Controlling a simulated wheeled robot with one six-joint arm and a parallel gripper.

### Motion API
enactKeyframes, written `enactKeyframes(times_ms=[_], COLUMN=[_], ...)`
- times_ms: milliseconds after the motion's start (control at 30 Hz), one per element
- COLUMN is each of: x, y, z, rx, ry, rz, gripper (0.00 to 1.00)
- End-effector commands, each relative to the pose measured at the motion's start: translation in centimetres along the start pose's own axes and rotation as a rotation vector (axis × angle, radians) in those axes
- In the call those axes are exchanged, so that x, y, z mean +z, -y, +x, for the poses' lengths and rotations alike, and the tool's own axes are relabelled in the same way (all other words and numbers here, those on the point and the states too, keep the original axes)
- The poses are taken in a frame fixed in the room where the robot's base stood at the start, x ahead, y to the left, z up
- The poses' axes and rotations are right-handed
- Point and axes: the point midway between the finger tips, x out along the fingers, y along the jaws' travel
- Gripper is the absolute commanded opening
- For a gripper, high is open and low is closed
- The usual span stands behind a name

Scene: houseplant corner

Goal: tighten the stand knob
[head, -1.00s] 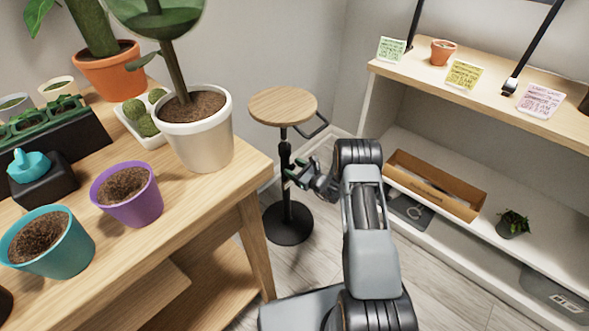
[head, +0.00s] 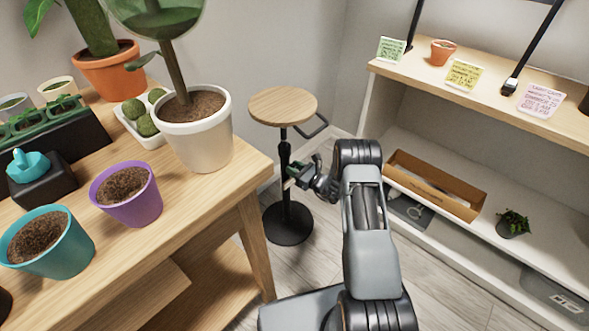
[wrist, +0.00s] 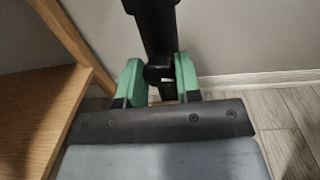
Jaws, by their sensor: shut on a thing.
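The stand (head: 283,105) has a round wooden top, a black post and a round black base (head: 288,224) on the floor. It stands upright between the bench and the shelf. Its black knob (wrist: 159,74) sits on the post (wrist: 153,25), with a small white mark showing. My gripper (head: 293,177) reaches the post at mid height from the right. In the wrist view its green fingertips (wrist: 158,80) are shut on the knob, one on each side. The fingers hide part of the knob, and it is too small to make out in the head view.
A wooden bench (head: 245,165) with a white pot (head: 197,140), a purple pot (head: 125,195) and a teal pot (head: 50,245) stands at left. A shelf unit (head: 540,120) with a cardboard box (head: 435,186) stands at right. A black handle (head: 317,128) juts from the stand below its top.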

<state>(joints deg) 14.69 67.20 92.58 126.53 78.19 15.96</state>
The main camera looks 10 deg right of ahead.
Motion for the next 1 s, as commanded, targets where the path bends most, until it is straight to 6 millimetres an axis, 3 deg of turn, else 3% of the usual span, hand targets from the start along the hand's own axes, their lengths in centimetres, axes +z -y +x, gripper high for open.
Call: enactKeyframes(times_ms=[1000], x=[-0.06], y=[-0.18], z=[0.06], rx=[-0.007], ry=[0.055], rz=[0.955], gripper=[0.08])
